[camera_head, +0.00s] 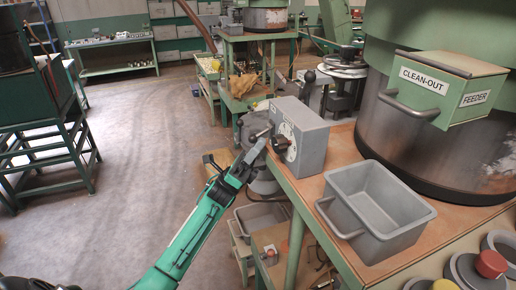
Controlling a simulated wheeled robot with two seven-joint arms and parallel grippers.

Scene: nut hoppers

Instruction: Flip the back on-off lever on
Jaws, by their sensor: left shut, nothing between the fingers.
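A grey control box (300,131) stands on the near edge of the wooden-topped table, with a black knob (281,143) and a round dial on its front. My left gripper (262,138) is shut and empty, at the left side of this box's front, close to the knob; I cannot tell if it touches. The gripper partly covers that side of the box, and I cannot make out an on-off lever there for certain. A black ball-ended handle (310,76) shows behind the box. My right gripper is not in view.
A grey bin (405,241) with a handle sits on the table (333,184). A large hopper with a green clean-out box (442,85) stands behind it. Red (491,264) and yellow (444,286) buttons are at bottom right. The floor (140,190) at left is clear.

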